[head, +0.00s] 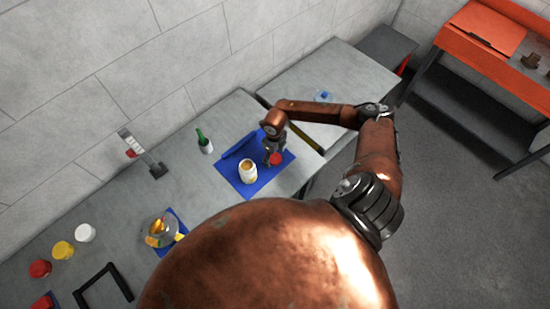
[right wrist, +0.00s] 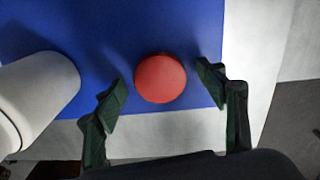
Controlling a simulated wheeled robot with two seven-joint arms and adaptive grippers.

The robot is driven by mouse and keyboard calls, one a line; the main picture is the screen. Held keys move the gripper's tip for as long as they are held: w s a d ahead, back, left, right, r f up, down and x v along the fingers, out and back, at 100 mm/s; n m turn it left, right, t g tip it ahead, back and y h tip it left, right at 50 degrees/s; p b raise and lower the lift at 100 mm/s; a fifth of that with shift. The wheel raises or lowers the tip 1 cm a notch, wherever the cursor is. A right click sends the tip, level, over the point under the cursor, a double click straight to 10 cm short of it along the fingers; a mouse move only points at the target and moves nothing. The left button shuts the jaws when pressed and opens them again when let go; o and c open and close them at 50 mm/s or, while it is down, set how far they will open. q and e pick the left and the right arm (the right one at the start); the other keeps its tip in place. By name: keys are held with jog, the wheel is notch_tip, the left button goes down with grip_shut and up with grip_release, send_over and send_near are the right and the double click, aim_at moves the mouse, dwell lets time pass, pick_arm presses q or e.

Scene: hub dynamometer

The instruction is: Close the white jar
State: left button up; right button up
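The white jar (head: 248,172) stands on a blue mat (head: 236,186) on the grey table, its open top showing a yellowish inside. In the right wrist view the white jar (right wrist: 40,95) is at the left edge. A round red lid (right wrist: 160,78) lies on the blue mat to the right of the jar; it also shows in the head view (head: 274,159). My right gripper (right wrist: 164,85) is open above the red lid, one finger on each side of it, with a visible gap to each finger. My left gripper is not in view.
A green bottle (head: 204,143) stands left of the mat. A metal bowl (head: 160,231), red, yellow and white round pieces (head: 63,250) and a black frame (head: 103,287) are at the lower left. An orange workbench (head: 490,40) stands at the upper right.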

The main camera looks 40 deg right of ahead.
aim_at(275, 157)
jog(key=c, duration=0.7)
jog(key=shift+c, duration=0.2)
jog(key=shift+r, duration=0.15)
jog(key=shift+r, duration=0.2)
notch_tip(275, 157, up, 2)
jog(key=shift+r+b, duration=0.2)
jog(key=shift+b, duration=0.6)
jog(key=s+d+r+b, duration=0.1)
jog(key=s+r+b, duration=0.1)
jog(key=s+r, duration=0.8)
jog(key=s, duration=0.4)
